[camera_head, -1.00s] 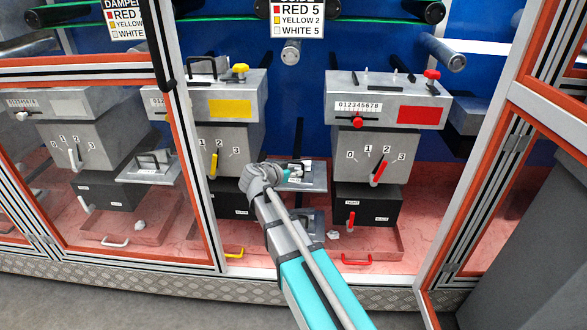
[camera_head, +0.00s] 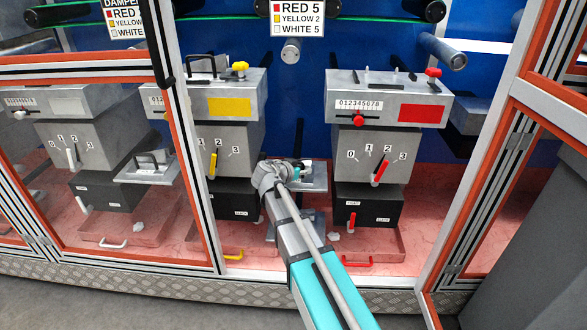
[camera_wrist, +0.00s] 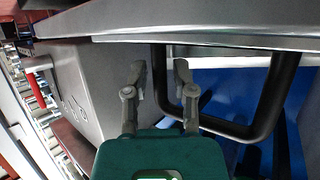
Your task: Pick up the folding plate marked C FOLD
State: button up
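My gripper (camera_head: 298,171) reaches in at the middle bay, over a grey plate (camera_head: 316,184) that it partly hides. In the wrist view my gripper (camera_wrist: 160,72) is open. A black U-shaped handle (camera_wrist: 262,115) hangs from the edge of a grey plate (camera_wrist: 225,24). One leg of the handle appears between the two fingertips; I cannot tell the depth or whether they touch. No C FOLD marking is readable in either view, so I cannot confirm which plate this is.
A grey machine block with a red panel (camera_head: 422,114) stands to the right, one with a yellow panel (camera_head: 230,106) to the left. Another plate with a black handle (camera_head: 152,160) is behind the left frame. Orange-edged frame posts (camera_head: 188,130) flank the opening.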

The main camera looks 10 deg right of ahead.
grip_shut()
jog(key=shift+r, duration=0.25)
dwell(0.3)
notch_tip(320, 180, up, 3)
jog(key=p, duration=0.3)
jog(key=shift+f, duration=0.1)
jog(key=s+r+p, duration=0.9)
jog(key=s+p, duration=0.1)
jog(key=s, duration=0.4)
jog(key=shift+a+r, duration=0.25)
jog(key=shift+r, duration=0.15)
